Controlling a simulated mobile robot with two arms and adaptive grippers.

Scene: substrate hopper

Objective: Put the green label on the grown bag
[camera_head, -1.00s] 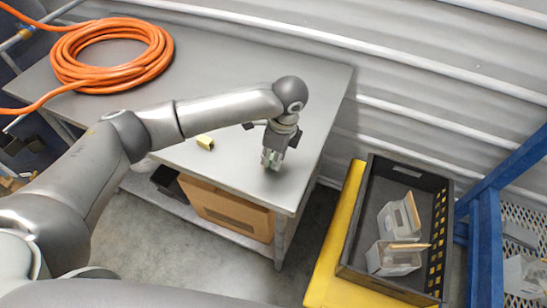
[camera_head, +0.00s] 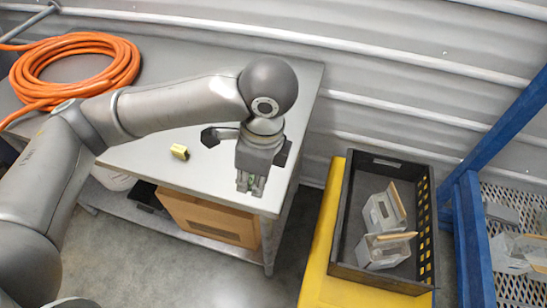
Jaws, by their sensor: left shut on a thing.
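My left gripper (camera_head: 250,187) points down over the front right part of the grey table (camera_head: 205,165). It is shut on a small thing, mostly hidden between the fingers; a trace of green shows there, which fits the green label. Two clear bags with tan tops stand in the black crate (camera_head: 338,215) at the right. One bag (camera_head: 377,212) is farther back and the other bag (camera_head: 380,256) is nearer the front. I cannot tell at this size which is grown. My right gripper is out of view.
A small yellow block (camera_head: 180,152) lies on the table, left of my left gripper. A coiled orange hose (camera_head: 125,62) lies at the back left. A cardboard box (camera_head: 210,220) sits below the tabletop. A blue rack (camera_head: 473,240) with more pale bags stands right of the crate.

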